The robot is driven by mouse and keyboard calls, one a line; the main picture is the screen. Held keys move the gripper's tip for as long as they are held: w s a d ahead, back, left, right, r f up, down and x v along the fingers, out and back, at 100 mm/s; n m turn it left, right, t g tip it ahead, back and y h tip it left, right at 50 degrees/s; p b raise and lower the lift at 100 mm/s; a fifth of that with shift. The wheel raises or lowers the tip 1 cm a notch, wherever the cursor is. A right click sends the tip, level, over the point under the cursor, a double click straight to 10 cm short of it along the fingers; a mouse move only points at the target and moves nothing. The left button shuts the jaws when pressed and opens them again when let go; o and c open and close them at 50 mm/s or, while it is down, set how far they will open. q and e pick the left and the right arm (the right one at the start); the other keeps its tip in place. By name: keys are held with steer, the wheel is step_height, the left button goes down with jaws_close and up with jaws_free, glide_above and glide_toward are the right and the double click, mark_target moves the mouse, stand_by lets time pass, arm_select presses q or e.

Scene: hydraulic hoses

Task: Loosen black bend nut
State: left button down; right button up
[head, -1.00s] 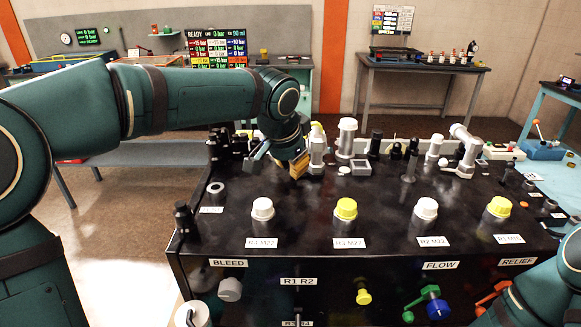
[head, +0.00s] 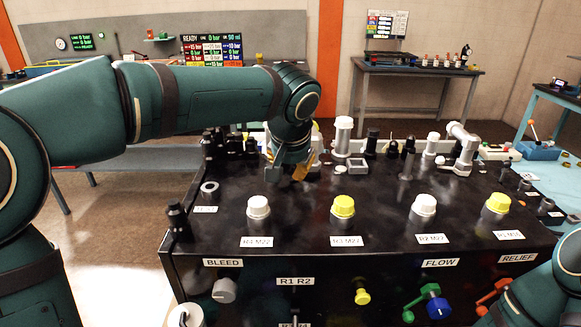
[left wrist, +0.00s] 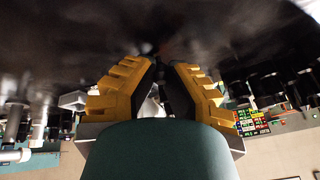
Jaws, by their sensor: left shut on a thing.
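My left gripper (head: 294,172) is low over the back of the black bench (head: 285,215), left of the middle, with its yellow-backed fingers pointing down. In the left wrist view (left wrist: 160,62) the two fingers lean toward each other and are closed on a small dark part, which I take to be the black bend nut. It is mostly hidden by the fingers, and its shape and turn cannot be made out. A pale fitting (left wrist: 152,105) shows between the fingers. My right gripper is out of view.
White-capped (head: 258,207) and yellow-capped (head: 344,206) ports line the bench front. A tall white-topped fitting (head: 343,135), a grey square block (head: 357,165) and a silver bent fitting (head: 465,145) stand right of the gripper. A ring (head: 209,187) lies at the left.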

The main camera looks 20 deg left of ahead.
arm_select(q)
steer(key=shift+f, duration=0.1)
steer(key=c, duration=0.9)
jaws_free()
steer(key=shift+o, duration=0.2)
steer(key=v, duration=1.2)
steer(key=shift+d, duration=0.1)
